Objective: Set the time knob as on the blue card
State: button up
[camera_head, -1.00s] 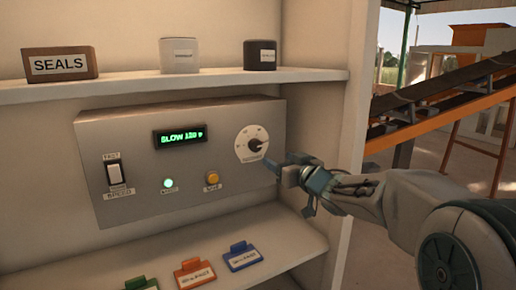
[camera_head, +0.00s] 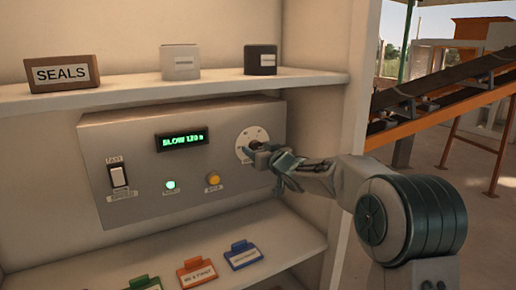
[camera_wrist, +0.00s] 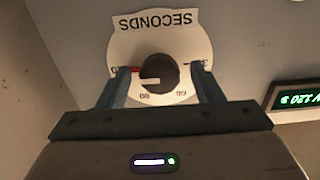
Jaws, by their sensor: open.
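The time knob is a black knob (camera_wrist: 160,72) on a round white dial (camera_wrist: 188,92) marked "SECONDS", seen upside down in the wrist view. Its pale pointer mark points left there, near a red mark on the dial. My gripper (camera_wrist: 160,88) is open, one finger on each side of the knob, apart from it. In the head view my gripper (camera_head: 262,153) covers much of the dial (camera_head: 245,138). The blue card (camera_head: 243,255) stands on the lower shelf; its writing is too small to read. The green display (camera_head: 181,140) appears to read "SLOW 120 s".
Orange (camera_head: 197,272) and green cards stand left of the blue one. An upper shelf (camera_head: 200,83) carries a SEALS box and two containers.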

jog(key=c, duration=1)
